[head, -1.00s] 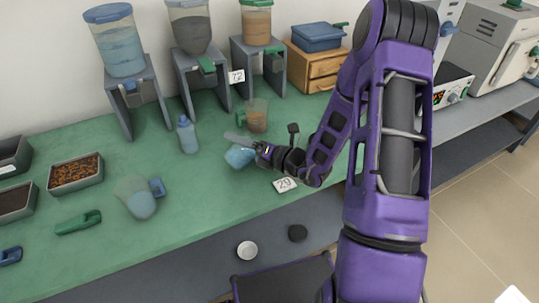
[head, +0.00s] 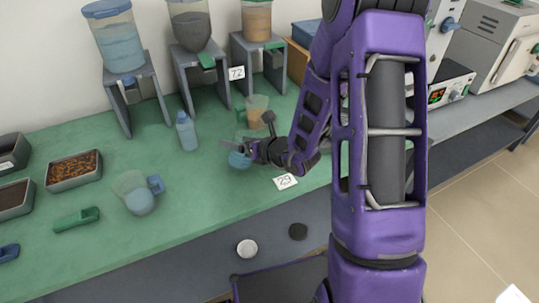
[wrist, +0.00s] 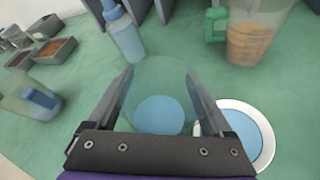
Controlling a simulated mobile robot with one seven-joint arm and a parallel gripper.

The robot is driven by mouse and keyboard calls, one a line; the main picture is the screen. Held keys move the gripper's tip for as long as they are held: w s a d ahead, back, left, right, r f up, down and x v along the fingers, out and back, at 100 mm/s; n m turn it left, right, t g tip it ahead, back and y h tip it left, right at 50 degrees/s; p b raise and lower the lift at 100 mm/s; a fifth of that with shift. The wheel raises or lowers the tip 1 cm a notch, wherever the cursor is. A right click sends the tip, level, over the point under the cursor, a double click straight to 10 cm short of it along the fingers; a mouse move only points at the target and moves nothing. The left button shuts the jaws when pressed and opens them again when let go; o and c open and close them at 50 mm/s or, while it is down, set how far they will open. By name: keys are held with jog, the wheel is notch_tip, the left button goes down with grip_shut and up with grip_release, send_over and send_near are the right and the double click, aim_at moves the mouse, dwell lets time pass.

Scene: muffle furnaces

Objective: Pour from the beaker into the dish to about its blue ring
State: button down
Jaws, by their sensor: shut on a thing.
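My gripper (wrist: 160,78) is shut on a clear beaker (wrist: 160,72) with blue liquid (wrist: 158,115) in its bottom. The fingers press on opposite sides of it. In the wrist view the white-rimmed dish (wrist: 263,155) lies to the right of the beaker, partly behind my right finger. Its inside looks blue; I cannot tell a ring from a fill there. The dish is not clear in the head view.
A squeeze bottle (head: 187,132) and a green-handled jug (head: 258,108) with orange contents stand behind. A blue-handled jug (head: 133,185) stands left on the green bench (head: 200,200). Dispensers line the back. A card (head: 286,182) marked 29 lies front right.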

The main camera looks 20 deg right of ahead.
jog(key=shift+h, duration=0.4)
jog(key=shift+f+n, duration=0.1)
jog(key=shift+n, duration=0.2)
jog(key=shift+a+f+n+b, duration=0.25)
jog(key=shift+f+n+b, duration=0.05)
jog(key=shift+b, duration=0.7)
jog(key=shift+s+a+f+n+h+b, duration=0.1)
jog(key=shift+a+n+h+b, duration=0.3)
jog(key=shift+h+b, duration=0.45)
jog(key=shift+d, duration=0.15)
jog(key=shift+r+p, duration=1.7)
jog(key=shift+r, duration=0.9)
